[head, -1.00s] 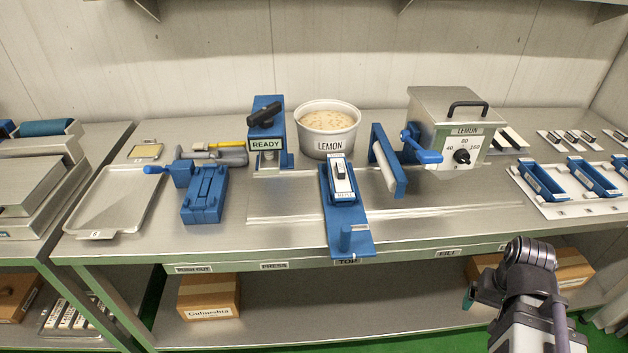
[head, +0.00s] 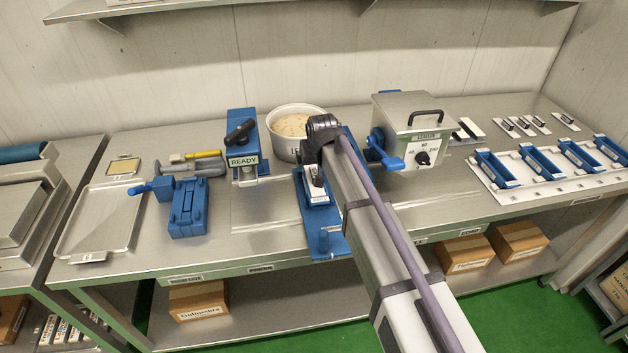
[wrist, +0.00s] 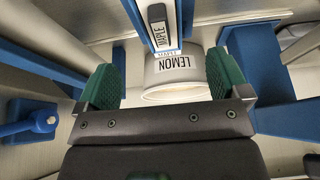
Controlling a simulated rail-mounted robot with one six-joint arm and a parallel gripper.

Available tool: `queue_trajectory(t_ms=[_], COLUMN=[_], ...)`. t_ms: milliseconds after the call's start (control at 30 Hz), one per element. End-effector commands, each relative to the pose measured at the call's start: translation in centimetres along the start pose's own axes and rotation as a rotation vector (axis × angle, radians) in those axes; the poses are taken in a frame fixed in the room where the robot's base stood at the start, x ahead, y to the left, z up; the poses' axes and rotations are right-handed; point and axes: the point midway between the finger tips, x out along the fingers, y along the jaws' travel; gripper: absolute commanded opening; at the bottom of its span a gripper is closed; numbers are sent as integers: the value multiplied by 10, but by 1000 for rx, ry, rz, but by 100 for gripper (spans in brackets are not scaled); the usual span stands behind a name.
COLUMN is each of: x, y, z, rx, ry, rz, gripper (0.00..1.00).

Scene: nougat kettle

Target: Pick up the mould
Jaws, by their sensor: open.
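A blue mould with a white insert and a dark strip (head: 315,186) sits on the blue sled (head: 328,240) at the table's middle. In the wrist view it shows at the top middle (wrist: 162,26), with a MAPLE label. My arm covers part of it in the head view. My gripper (wrist: 163,82) is open and empty, its green fingers wide apart. The mould's end shows just beyond and between the fingers in the picture; no contact is visible. The gripper's fingers are hidden in the head view.
The white LEMON pail (head: 283,145) stands behind my arm. A READY post (head: 242,150) stands left, and a steel box with a dial (head: 418,135) stands right. Several blue moulds (head: 538,162) lie on a white board at the right. A steel tray (head: 98,222) lies left.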

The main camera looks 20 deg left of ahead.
Motion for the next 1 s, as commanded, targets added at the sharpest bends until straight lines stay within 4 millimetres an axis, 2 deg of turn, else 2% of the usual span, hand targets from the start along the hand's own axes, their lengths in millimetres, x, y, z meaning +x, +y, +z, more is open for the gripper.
queue_trajectory(t_ms=[133, 300, 567, 800, 1000], x=[17, 54, 64, 110, 108], y=[0, 1, 1, 0, 0], z=[4, 6, 4, 7, 5], rx=[0, 1, 1, 1, 1], ry=[-2, -2, -3, -3, -4], rz=[0, 0, 0, 0, 0], gripper=[94, 94, 94, 94, 94])
